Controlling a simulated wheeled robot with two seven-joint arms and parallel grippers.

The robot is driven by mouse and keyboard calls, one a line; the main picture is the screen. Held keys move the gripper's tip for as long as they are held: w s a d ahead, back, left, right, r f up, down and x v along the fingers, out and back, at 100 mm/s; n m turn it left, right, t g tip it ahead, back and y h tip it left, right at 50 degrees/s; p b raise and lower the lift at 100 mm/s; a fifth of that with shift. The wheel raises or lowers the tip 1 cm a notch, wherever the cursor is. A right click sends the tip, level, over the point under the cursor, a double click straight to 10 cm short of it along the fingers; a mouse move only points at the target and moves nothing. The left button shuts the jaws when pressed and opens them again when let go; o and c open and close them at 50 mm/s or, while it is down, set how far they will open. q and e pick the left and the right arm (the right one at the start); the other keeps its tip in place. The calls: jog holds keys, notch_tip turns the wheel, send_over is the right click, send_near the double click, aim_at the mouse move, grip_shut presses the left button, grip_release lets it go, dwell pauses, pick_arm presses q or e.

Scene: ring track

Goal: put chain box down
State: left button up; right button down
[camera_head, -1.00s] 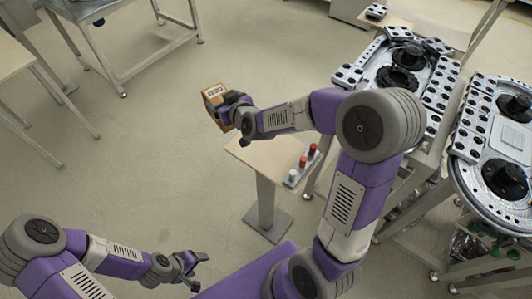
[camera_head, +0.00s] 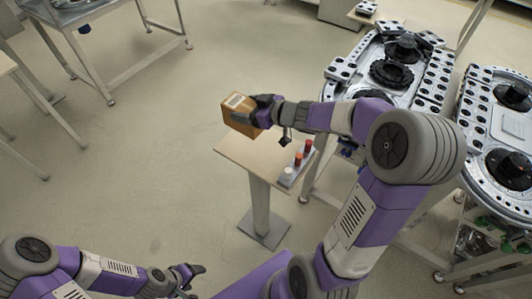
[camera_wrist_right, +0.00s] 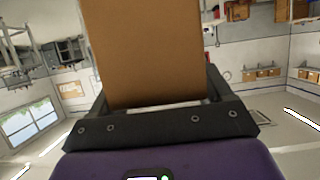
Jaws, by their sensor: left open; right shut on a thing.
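The chain box is a brown cardboard box (camera_head: 240,114) with a white label, above the far left part of a small pedestal table (camera_head: 244,150). My right gripper (camera_head: 262,108) is shut on it from the right side. I cannot tell whether the box touches the tabletop. In the right wrist view the box (camera_wrist_right: 152,50) fills the space between the fingers of my right gripper (camera_wrist_right: 155,100). My left gripper (camera_head: 192,279) is open and empty at the lower left, well away from the box.
A small holder with red and white cylinders (camera_head: 296,163) stands on the right edge of the small table. Ring track stations with black hubs (camera_head: 391,72) stand at the right. A metal-framed table (camera_head: 90,12) stands at the top left. The floor between is clear.

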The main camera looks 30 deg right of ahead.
jog(key=shift+s+d+f+b, duration=0.2)
jog(key=shift+s+d+f, duration=0.15)
jog(key=shift+f, duration=0.15)
jog(key=shift+s+d+f+b, duration=0.25)
jog(key=shift+d+f, duration=0.1)
jog(key=shift+f, duration=0.1)
notch_tip(320, 180, down, 5)
jog(key=b, duration=0.3)
jog(key=shift+f+b, duration=1.3)
jog(key=shift+f, duration=0.85)
jog(key=shift+f, duration=0.1)
grip_release()
jog(key=shift+s+f, duration=0.1)
jog(key=shift+f, duration=0.05)
